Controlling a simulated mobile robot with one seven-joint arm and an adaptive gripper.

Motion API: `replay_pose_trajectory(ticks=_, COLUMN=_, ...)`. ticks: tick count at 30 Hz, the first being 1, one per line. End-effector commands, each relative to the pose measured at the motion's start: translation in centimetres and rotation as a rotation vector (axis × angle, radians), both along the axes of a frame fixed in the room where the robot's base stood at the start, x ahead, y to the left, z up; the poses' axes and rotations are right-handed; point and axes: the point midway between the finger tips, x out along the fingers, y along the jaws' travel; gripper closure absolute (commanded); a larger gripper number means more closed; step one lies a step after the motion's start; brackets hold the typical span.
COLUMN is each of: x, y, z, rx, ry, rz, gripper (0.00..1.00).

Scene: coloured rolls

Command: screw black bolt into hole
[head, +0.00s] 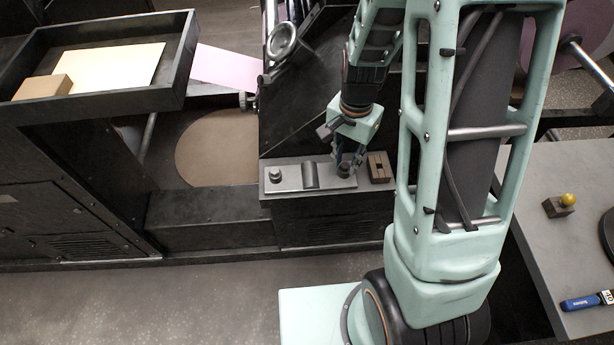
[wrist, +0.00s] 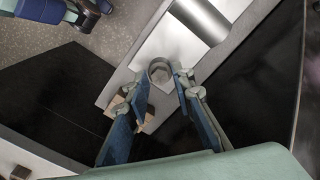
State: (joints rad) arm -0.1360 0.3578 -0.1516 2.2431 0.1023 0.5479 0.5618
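A grey metal plate (head: 327,184) lies on a dark machine ledge. A dark round piece (head: 343,170) stands at its right end, directly under my gripper (head: 347,163). In the wrist view this piece (wrist: 160,71) is a dark ring with a paler, six-sided-looking middle; it looks like a bolt head, but I cannot tell whether it sits in a hole. My gripper (wrist: 162,84) is open, with one finger on each side of the piece near the tips; contact is not clear. A similar dark knob (head: 275,174) stands at the plate's left end.
A half-round metal bar (head: 310,175) crosses the plate's middle, also close ahead in the wrist view (wrist: 201,20). A brown slotted block (head: 379,167) stands right of the plate. A black tray (head: 120,95) is at upper left. A grey table (head: 560,240) is at right.

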Motion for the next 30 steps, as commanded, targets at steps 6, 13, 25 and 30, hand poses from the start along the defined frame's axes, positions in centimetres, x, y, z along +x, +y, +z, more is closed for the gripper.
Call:
replay_pose_trajectory(ticks=6, x=0.1, y=0.0, z=2.1, rx=0.000, ry=-0.002, rz=0.000, gripper=0.77)
replay_pose_trajectory(ticks=13, x=0.1, y=0.0, z=4.5, rx=0.000, ry=-0.001, rz=0.000, gripper=0.77)
replay_pose_trajectory(ticks=25, x=0.1, y=0.0, z=7.0, rx=0.000, ry=-0.001, rz=0.000, gripper=0.77)
replay_pose_trajectory(ticks=30, x=0.1, y=0.0, z=6.9, rx=-0.001, ry=-0.001, rz=0.000, gripper=0.77)
